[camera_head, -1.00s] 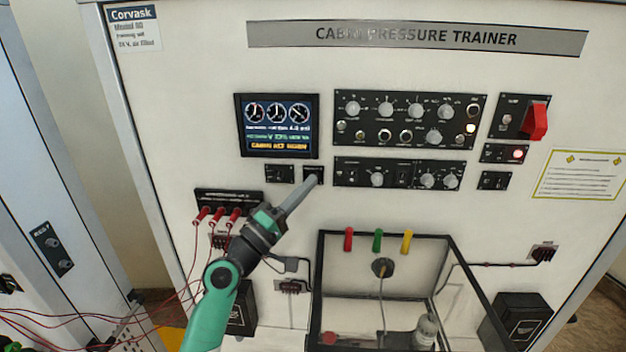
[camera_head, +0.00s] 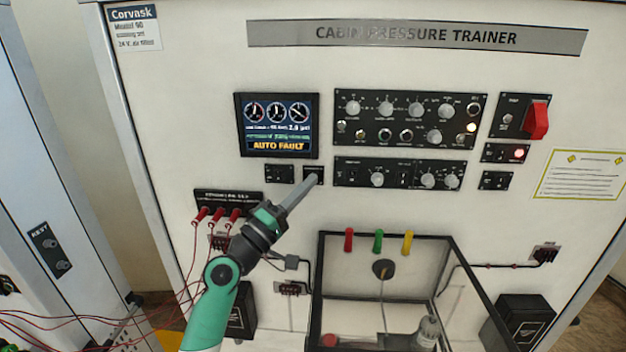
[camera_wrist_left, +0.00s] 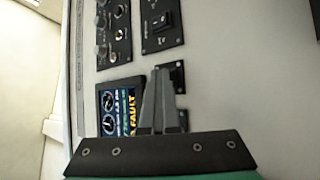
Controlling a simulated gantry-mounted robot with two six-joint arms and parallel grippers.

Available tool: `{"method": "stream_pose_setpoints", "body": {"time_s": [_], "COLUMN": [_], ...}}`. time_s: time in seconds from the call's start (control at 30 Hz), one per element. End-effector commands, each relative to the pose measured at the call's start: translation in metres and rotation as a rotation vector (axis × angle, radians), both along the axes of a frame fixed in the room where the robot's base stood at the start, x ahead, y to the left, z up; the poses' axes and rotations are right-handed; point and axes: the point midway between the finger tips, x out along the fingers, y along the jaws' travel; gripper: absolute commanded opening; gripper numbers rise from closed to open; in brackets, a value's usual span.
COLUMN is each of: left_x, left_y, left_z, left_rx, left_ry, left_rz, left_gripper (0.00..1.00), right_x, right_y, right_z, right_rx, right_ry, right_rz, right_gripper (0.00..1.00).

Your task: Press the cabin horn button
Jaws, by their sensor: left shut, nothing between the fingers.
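A small black panel (camera_head: 308,168) with tiny, unreadable lettering sits just below the right corner of the display screen; I take it to be the horn button's panel. My left gripper (camera_head: 315,179) is shut and empty, with its grey fingertips over that panel's lower right part. In the left wrist view my fingers (camera_wrist_left: 160,74) point at the small panel (camera_wrist_left: 177,72) and partly cover it. The button is hidden or too small to make out, and I cannot tell whether the tips touch it. The display (camera_head: 277,126) reads "AUTO FAULT". My right gripper is in neither view.
Another small panel (camera_head: 279,174) lies just left. Knob panels (camera_head: 345,140) are to the right. Red plugs with wires (camera_head: 217,216) are left of my left arm. An open-topped clear box (camera_head: 318,290) stands below right. A red switch cover (camera_head: 537,120) is at far right.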

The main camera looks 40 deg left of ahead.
Motion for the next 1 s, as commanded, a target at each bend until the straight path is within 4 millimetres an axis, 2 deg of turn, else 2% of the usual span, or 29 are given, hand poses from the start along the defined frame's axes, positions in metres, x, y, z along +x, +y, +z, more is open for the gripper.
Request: {"method": "stream_pose_setpoints", "body": {"time_s": [0.33, 0.7, 1.0], "left_x": [-0.012, -0.014, -0.035], "left_y": [-0.008, -0.01, -0.027], "left_z": [0.002, 0.0, 0.004], "left_rx": [0.0, -0.001, 0.0], "left_ry": [0.0, 0.001, 0.001], "left_rz": [0.002, 0.001, 0.0], "left_gripper": [0.0, 0.0, 0.0], "right_x": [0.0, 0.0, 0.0], "right_y": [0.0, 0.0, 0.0], "right_z": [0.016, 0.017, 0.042], "right_rx": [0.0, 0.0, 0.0], "right_ry": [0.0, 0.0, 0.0], "right_rz": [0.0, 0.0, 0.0], "right_gripper": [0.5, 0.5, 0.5]}}
